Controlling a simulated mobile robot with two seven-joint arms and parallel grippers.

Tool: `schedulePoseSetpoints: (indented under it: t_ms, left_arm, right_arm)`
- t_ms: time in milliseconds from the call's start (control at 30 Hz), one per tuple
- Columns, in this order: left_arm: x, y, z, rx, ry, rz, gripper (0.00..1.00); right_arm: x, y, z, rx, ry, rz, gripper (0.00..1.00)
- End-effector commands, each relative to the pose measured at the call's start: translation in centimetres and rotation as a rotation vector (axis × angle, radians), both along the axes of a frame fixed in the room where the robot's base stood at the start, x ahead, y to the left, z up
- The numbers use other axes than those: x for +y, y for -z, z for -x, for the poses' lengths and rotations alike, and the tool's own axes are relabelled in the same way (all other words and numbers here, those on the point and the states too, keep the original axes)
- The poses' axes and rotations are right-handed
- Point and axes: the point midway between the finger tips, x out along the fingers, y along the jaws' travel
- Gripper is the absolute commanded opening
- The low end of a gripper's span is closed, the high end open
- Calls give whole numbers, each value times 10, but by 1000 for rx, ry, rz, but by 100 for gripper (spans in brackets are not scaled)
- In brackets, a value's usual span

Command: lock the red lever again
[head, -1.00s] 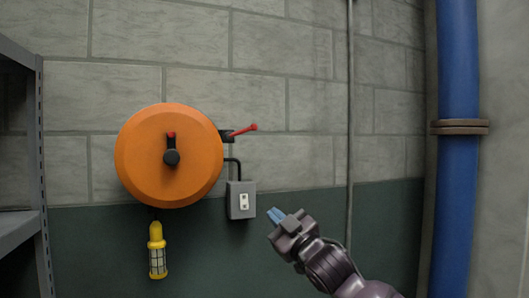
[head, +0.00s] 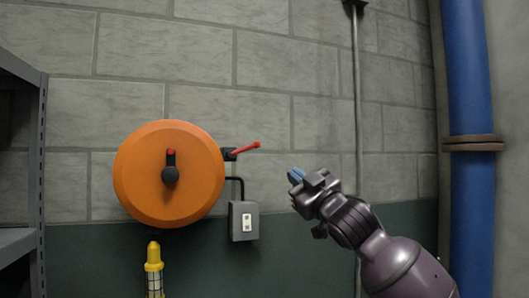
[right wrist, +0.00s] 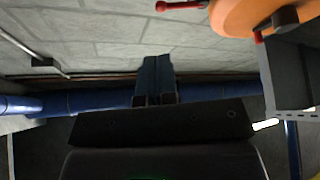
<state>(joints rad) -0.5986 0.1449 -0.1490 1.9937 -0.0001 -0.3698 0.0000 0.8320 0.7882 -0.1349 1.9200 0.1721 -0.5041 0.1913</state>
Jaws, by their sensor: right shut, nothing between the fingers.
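The red lever (head: 245,148) sticks out to the right from a black bracket (head: 229,154) at the upper right of the orange reel (head: 168,180). It slants slightly upward to a round red tip. In the right wrist view the lever (right wrist: 178,6) shows at the top edge, left of the orange reel (right wrist: 240,12). My right gripper (head: 296,176) is shut and empty, to the right of the lever and a little lower, apart from it. Its blue fingers (right wrist: 155,82) are together in the right wrist view. My left gripper is not in view.
A grey switch box (head: 243,221) hangs below the lever on a black cable. A yellow work lamp (head: 153,265) hangs under the reel. Grey shelving (head: 40,160) stands at the left, and a blue pipe (head: 469,200) runs at the right. The wall between gripper and lever is clear.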

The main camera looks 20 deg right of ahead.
Motion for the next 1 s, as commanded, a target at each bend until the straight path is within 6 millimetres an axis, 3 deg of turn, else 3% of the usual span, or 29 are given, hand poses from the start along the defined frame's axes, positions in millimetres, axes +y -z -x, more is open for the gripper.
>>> schedulePoseSetpoints:
  t_ms: [233,1000]
  left_arm:
    - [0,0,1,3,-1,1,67]
    - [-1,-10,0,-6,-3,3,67]
  right_arm:
    - [5,-9,-14,-2,-1,0,0]
    - [36,-59,-108,-1,1,0,0]
